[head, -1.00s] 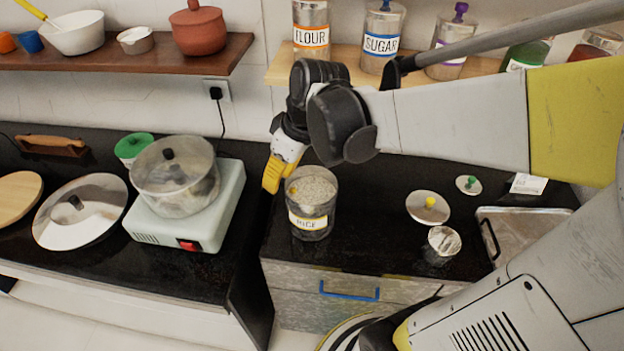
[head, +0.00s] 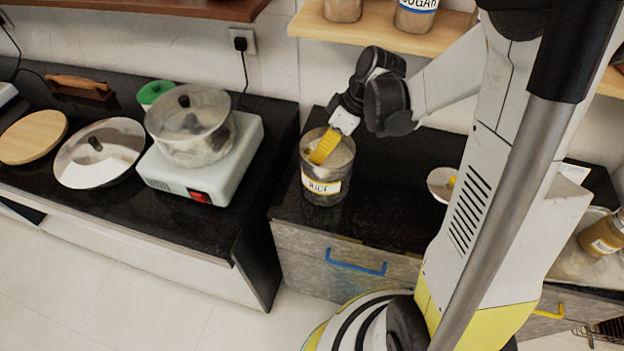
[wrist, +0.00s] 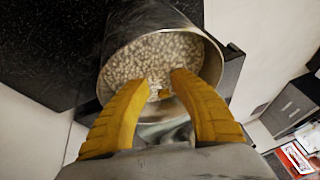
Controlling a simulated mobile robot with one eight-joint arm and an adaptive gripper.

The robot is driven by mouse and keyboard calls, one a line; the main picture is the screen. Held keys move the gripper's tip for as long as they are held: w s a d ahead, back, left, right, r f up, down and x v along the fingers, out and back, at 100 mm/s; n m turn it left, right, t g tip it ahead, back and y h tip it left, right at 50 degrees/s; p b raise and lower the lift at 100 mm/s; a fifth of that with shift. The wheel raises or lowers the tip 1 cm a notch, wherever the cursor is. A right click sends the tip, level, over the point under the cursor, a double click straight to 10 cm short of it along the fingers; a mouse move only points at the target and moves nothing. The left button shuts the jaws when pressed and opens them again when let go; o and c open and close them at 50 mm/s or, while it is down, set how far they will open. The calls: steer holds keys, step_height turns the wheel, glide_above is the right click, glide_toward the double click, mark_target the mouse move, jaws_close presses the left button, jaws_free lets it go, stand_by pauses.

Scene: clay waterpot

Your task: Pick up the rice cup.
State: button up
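The clear canister labelled RICE (head: 323,187) stands upright on the black counter, holding pale rice (wrist: 150,58). My gripper (head: 318,155) has its yellow fingers reaching down into the canister's mouth. In the wrist view my gripper (wrist: 164,84) is open, its two fingertips apart over the rice. The rest of the cup is not clear behind the fingers and canister wall.
A hot plate (head: 205,165) with a glass-like pot (head: 188,135) stands left, across a gap between counters. A shelf (head: 400,38) with jars is above. A white lid (head: 440,184) lies to the right, partly hidden by my arm.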

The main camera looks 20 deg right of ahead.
steer(key=b+x, duration=0.1)
steer(key=x, duration=0.3)
steer(key=shift+b, duration=0.4)
jaws_close()
step_height(320, 180, up, 10)
steer(key=p, duration=0.4)
steer(key=shift+p, duration=0.3)
